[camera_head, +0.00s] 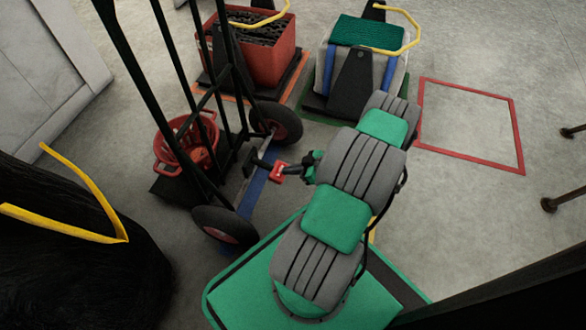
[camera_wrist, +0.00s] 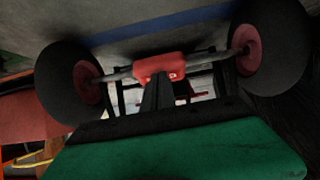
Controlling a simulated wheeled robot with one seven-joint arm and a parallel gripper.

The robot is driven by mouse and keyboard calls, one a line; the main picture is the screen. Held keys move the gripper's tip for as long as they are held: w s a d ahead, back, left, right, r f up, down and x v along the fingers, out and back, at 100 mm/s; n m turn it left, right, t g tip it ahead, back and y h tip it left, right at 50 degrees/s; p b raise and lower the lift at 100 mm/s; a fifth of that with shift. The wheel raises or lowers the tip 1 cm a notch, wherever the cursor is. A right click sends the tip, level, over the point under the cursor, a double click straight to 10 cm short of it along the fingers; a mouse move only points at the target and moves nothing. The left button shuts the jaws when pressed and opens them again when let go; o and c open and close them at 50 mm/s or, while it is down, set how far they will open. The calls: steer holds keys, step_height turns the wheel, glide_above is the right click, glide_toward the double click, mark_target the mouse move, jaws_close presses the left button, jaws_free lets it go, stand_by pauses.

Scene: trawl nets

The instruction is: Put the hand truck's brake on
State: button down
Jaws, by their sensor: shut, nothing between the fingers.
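The hand truck (camera_head: 225,85) stands upright at left centre in the head view, with a tall black frame and two black wheels with red hubs. A red brake pedal (camera_head: 277,173) sits between the wheels. In the wrist view the red pedal (camera_wrist: 160,67) is on the axle, midway between the wheels. My gripper (camera_wrist: 158,80) is shut and empty, its dark fingers pointing at the pedal and overlapping its lower edge in this view. I cannot tell whether they touch it. In the head view the gripper is small and dark beside the pedal's right side.
A red basket (camera_head: 168,152) is on the hand truck's foot. Behind are a red crate (camera_head: 273,62) of dark netting and a grey bin with green netting (camera_head: 360,32). A dark heap with yellow strips (camera_head: 60,240) is at left. The red-outlined floor square (camera_head: 470,120) is empty.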

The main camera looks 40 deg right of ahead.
steer(key=shift+a+f, duration=0.25)
steer(key=shift+f, duration=0.55)
step_height(320, 180, up, 5)
steer(key=p, duration=0.4)
steer(key=s+d+p, duration=0.1)
steer(key=s+d, duration=0.5)
steer(key=s, duration=0.3)
steer(key=shift+s+f, duration=0.3)
steer(key=shift+f, duration=0.05)
